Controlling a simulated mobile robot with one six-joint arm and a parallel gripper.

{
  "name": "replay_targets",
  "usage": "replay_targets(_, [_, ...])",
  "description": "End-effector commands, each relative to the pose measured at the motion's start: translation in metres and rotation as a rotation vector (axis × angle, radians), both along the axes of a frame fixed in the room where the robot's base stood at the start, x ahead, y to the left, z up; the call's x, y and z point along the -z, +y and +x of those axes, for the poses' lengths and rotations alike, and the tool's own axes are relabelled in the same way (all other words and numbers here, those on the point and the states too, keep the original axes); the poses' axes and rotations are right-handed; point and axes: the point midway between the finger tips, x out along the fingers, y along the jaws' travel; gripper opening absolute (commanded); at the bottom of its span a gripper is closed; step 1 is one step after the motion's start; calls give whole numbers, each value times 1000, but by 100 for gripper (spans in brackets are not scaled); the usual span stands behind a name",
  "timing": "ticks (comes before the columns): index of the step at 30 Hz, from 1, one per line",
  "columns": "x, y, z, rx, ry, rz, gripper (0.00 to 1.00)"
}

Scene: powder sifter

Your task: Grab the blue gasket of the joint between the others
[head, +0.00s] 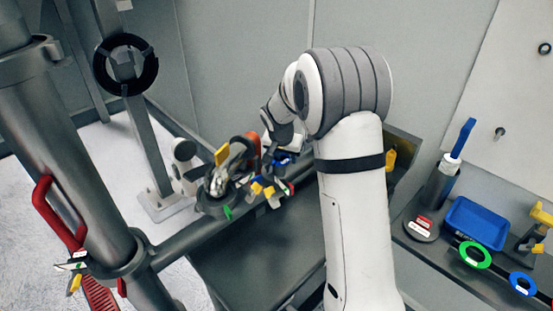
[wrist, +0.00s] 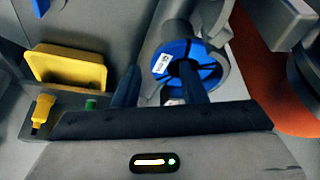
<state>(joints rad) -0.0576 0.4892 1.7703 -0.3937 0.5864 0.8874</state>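The blue gasket (wrist: 172,48) is a ring with dark cross lines and a white label, seen in the wrist view against a grey round pipe part. In the head view a small patch of blue (head: 283,160) shows at the joint below my wrist, mostly hidden by clutter. My gripper (wrist: 158,76) has its two dark fingers apart, with a clear gap between them. The right finger overlaps the ring's middle and the left finger is outside its left edge. Whether either finger touches the ring cannot be told.
In the head view, a blue tray (head: 476,222), a green ring (head: 474,254) and a blue ring (head: 522,284) lie at the right. A thick grey column (head: 80,165) stands left.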

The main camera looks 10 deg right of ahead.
Motion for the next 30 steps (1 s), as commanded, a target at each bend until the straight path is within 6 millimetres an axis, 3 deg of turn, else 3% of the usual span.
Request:
replay_targets(13, [0, -1, 0, 0, 0, -1, 1])
replay_targets(25, [-1, -1, 0, 1, 0, 0, 0])
replay_targets(30, [-10, -1, 0, 1, -1, -1, 0])
